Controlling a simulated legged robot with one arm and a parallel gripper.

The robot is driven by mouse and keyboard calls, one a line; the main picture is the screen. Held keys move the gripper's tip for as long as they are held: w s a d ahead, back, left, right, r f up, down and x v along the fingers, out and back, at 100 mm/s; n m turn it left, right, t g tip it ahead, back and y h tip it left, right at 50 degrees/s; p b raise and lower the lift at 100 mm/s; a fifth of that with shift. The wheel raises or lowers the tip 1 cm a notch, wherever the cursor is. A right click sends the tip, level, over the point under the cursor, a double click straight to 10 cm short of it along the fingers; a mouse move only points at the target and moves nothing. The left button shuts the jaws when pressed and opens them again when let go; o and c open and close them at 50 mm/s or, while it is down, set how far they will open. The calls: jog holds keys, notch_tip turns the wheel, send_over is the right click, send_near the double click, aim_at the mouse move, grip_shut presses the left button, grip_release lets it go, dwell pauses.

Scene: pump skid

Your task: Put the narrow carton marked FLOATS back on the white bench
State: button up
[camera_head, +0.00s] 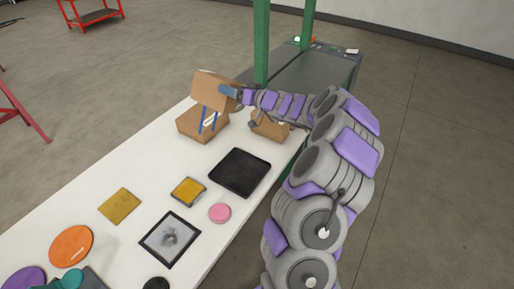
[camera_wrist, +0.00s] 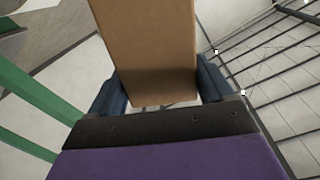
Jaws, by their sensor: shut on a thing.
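My gripper (camera_head: 229,91) is shut on a brown carton (camera_head: 212,88), held tilted above the far part of the white bench (camera_head: 88,188). In the wrist view the carton (camera_wrist: 147,50) stands between the two blue fingers of my gripper (camera_wrist: 160,88). No marking can be read on the held carton. A third brown carton (camera_head: 268,126) stands to the right, partly hidden by my arm.
A black tray (camera_head: 240,172), a yellow-topped block (camera_head: 188,191), a pink disc (camera_head: 220,213), a framed picture (camera_head: 170,239), a mustard square (camera_head: 120,205) and an orange disc (camera_head: 71,246) lie on the bench. A green post (camera_head: 261,42) rises behind, by a grey conveyor (camera_head: 315,75).

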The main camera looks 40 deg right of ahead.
jog(key=s+d+f+n, duration=0.6)
jog(key=s+d+f, duration=0.1)
jog(key=d+f, duration=0.55)
jog(key=shift+y, duration=0.3)
jog(key=shift+s+a+f+b, duration=0.15)
jog(key=shift+f+b, duration=0.1)
jog(key=shift+f, duration=1.65)
jog(key=shift+s+f+b, duration=0.15)
jog(key=shift+f+b, duration=0.1)
jog(key=shift+f, duration=1.6)
jog(key=shift+s+a+f+b, duration=0.15)
jog(key=shift+f+b, duration=0.1)
jog(key=shift+f, duration=1.65)
jog(key=shift+f, duration=0.1)
jog(key=o, duration=1.4)
